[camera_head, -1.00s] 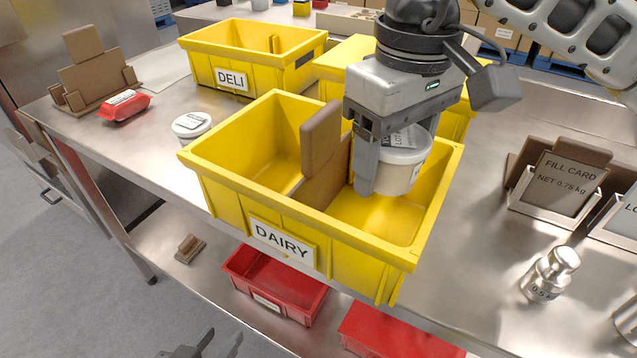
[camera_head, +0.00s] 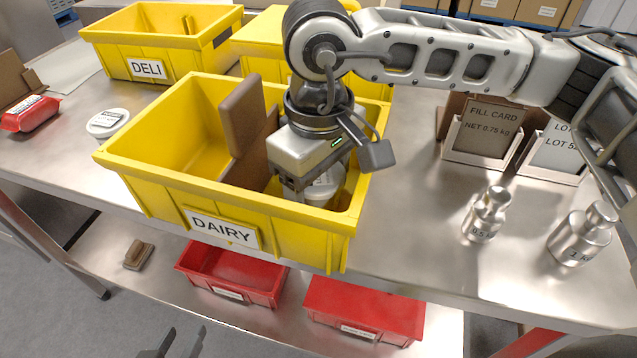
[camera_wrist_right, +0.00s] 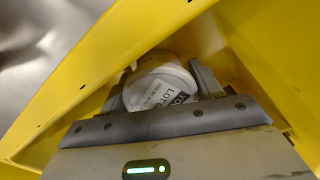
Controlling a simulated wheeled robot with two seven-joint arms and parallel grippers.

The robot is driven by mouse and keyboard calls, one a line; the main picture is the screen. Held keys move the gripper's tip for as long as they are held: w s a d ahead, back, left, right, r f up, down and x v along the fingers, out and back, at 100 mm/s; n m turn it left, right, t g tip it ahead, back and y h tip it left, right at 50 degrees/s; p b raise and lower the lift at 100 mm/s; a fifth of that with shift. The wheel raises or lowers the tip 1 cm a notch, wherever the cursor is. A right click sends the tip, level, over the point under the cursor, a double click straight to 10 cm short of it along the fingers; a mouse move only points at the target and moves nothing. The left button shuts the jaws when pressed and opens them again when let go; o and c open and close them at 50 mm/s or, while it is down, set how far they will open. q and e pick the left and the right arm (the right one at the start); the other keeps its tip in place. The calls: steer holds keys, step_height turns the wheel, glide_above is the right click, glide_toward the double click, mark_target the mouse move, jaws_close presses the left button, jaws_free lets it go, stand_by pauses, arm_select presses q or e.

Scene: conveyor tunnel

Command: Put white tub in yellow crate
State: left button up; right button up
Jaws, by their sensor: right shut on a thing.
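The white tub (camera_head: 325,186) is low inside the right compartment of the yellow crate labelled DAIRY (camera_head: 140,172). My right gripper (camera_head: 300,190) reaches down into that compartment and is shut on the tub. In the right wrist view the tub (camera_wrist_right: 160,84), with its printed lid label, sits between the two fingers (camera_wrist_right: 165,85). Whether its base touches the crate floor is hidden. Another white tub (camera_head: 107,122) stands on the table left of the crate. The tips of my left gripper (camera_head: 172,345) show at the bottom edge, apart from each other and empty.
A brown divider (camera_head: 244,125) splits the DAIRY crate. A yellow DELI crate (camera_head: 150,45) and another yellow crate (camera_head: 262,40) stand behind. Metal weights (camera_head: 487,214) and card holders (camera_head: 483,130) are on the right. Red bins (camera_head: 365,308) sit on the lower shelf.

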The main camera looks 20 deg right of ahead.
steer(key=shift+f+b, duration=0.25)
steer(key=shift+b, duration=0.05)
steer(key=o, duration=1.4)
steer(key=shift+r, duration=0.1)
steer(key=shift+r, duration=0.1)
step_height(320, 180, up, 12)
steer(key=shift+r+p, duration=0.1)
steer(key=shift+p, duration=0.3)
steer(key=shift+s, duration=0.1)
